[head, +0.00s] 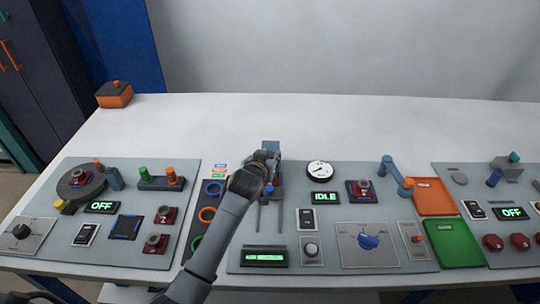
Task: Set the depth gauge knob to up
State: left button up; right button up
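A round white dial gauge (321,170) stands at the back of the middle panel. A black knob (21,231) is on the left panel. Labels are too small to tell which is the depth gauge knob. My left gripper (270,158) is at the back left of the middle panel, left of the dial gauge. My wrist hides its fingers. My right gripper is not in view.
The middle panel also has a green IDLE display (325,197), a switch (306,218) and a blue lever arm (394,174). Orange (434,197) and green (455,243) trays lie to the right. The white table (400,122) behind the panels is mostly clear.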

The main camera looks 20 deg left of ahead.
pick_arm(q)
grip_shut()
notch_tip(320, 180, up, 2)
jog(key=p, duration=0.2)
jog(key=shift+r+p, duration=0.25)
jog(key=shift+p, duration=0.1)
jog(key=shift+w+f, duration=0.1)
jog(key=o, duration=1)
grip_release()
jog(key=shift+s, duration=0.2)
jog(key=v, duration=1.2)
